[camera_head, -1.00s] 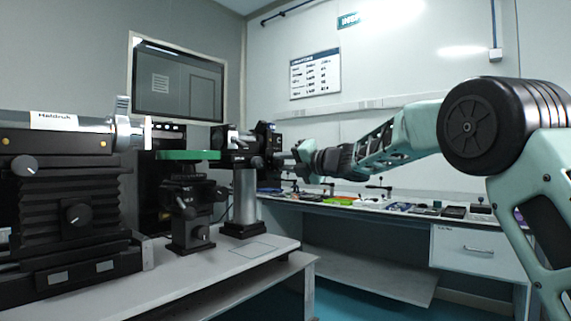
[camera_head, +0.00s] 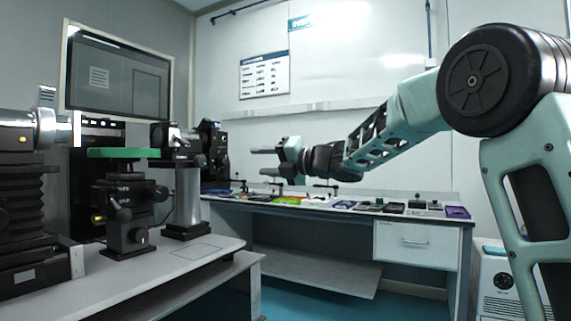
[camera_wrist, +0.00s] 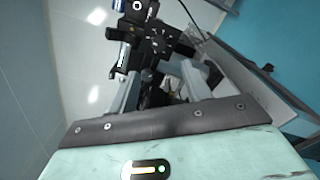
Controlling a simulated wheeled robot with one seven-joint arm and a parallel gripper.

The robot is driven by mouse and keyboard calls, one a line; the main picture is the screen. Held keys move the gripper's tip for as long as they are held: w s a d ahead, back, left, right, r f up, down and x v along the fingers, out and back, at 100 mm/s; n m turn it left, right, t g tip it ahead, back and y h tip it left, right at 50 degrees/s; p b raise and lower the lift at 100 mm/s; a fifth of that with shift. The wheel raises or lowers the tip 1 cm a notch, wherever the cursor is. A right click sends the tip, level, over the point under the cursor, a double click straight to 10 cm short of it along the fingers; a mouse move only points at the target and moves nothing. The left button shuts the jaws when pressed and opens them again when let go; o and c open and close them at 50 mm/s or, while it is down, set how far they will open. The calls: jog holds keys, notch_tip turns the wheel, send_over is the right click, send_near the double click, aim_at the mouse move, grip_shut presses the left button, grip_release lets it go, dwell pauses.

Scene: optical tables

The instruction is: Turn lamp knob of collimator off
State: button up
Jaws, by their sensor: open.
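My gripper (camera_head: 264,161) is open and empty in the middle of the head view, fingers pointing left. In the wrist view its two fingers (camera_wrist: 163,88) are spread apart, with a black optical instrument (camera_wrist: 148,42) beyond them. In the head view, a black and silver instrument on a grey post (camera_head: 187,195) stands left of my gripper, with a gap between. A silver-ended tube on a black ribbed stand (camera_head: 20,210) is cut off at the left edge. I cannot tell which is the collimator, and no lamp knob can be made out clearly now.
A green-topped black stand (camera_head: 125,153) sits between the two instruments on the near white table (camera_head: 205,262). A back bench (camera_head: 345,225) carries small parts and trays. Blue floor shows between the tables.

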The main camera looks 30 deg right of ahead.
jog(key=v, duration=0.6)
dwell(0.3)
jog(key=s+a+f+m+g+h, duration=0.25)
jog(key=s+a+f+m, duration=0.25)
jog(key=a+f+m, duration=0.35)
jog(key=s+a+f+m+g+h, duration=0.2)
jog(key=s+a+f+m+h, duration=0.3)
jog(key=f+m, duration=0.5)
jog(key=s+a+f+m+g+h, duration=0.1)
jog(key=s+f+m+g, duration=0.15)
jog(key=s+f, duration=0.45)
jog(key=s+a+f+m+g+h, duration=0.1)
jog(key=s+f+g, duration=0.25)
jog(key=s, duration=0.85)
jog(key=s+a+f+m+g, duration=0.2)
jog(key=s+f+g, duration=0.25)
jog(key=s, duration=0.45)
notch_tip(320, 180, up, 23)
jog(key=s+p, duration=0.1)
jog(key=p, duration=2.3)
jog(key=shift+d+m, duration=0.3)
jog(key=shift+s+h, duration=0.1)
jog(key=shift+h, duration=0.15)
